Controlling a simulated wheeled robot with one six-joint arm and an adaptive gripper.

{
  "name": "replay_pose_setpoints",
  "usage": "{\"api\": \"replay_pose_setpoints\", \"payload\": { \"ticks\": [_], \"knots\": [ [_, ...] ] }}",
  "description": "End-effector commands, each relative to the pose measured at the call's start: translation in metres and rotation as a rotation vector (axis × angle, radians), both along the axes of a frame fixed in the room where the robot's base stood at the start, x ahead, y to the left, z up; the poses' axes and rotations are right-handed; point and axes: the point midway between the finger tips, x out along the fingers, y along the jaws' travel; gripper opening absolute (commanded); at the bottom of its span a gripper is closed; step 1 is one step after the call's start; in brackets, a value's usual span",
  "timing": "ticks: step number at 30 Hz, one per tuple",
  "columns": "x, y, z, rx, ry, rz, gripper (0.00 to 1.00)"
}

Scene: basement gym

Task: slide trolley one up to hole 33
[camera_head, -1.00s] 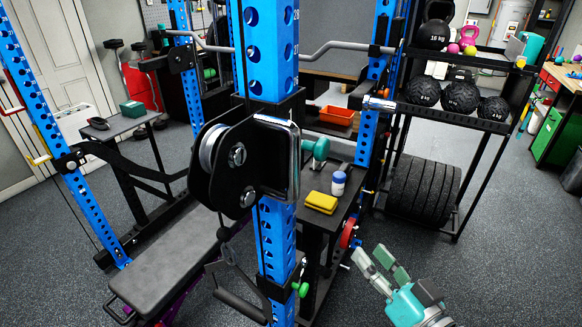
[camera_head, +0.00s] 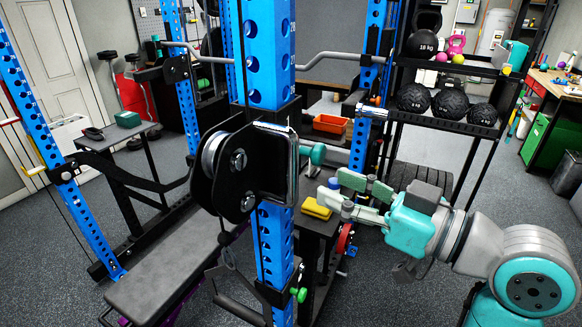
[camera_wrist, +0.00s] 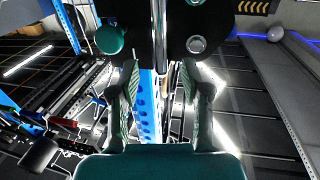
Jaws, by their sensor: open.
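A black pulley trolley (camera_head: 240,165) with a silver wheel and a chrome handle rides on the near blue upright (camera_head: 262,60), a holed post. I take it for trolley one, but see no label. In the wrist view the trolley's black plates (camera_wrist: 205,18) are just beyond the fingertips (camera_wrist: 160,68). The upright (camera_wrist: 150,115) and a chrome bar show between the fingers. I cannot tell whether anything touches.
A small table below holds a yellow block (camera_head: 316,208) and a green dumbbell (camera_head: 313,152). A padded bench (camera_head: 165,270) lies at left. A rack with black balls (camera_head: 450,103) stands behind my arm. Other blue uprights (camera_head: 180,110) and a bar surround the trolley.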

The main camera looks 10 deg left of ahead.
Motion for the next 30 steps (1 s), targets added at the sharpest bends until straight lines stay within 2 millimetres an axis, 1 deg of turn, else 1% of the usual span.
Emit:
{"api": "replay_pose_setpoints", "payload": {
  "ticks": [1, 9, 15, 21, 29, 30],
  "knots": [
    [0.003, 0.008, 0.000, 0.001, 0.000, 0.005, 0.47],
    [0.028, 0.049, 0.000, 0.002, 0.002, 0.003, 0.47],
    [0.041, 0.070, 0.000, 0.003, 0.002, 0.000, 0.47],
    [0.047, 0.079, -0.001, 0.002, 0.002, -0.001, 0.47],
    [0.048, 0.079, -0.001, 0.003, 0.002, -0.002, 0.47],
    [0.048, 0.079, -0.001, 0.003, 0.002, -0.002, 0.40]
  ]
}}
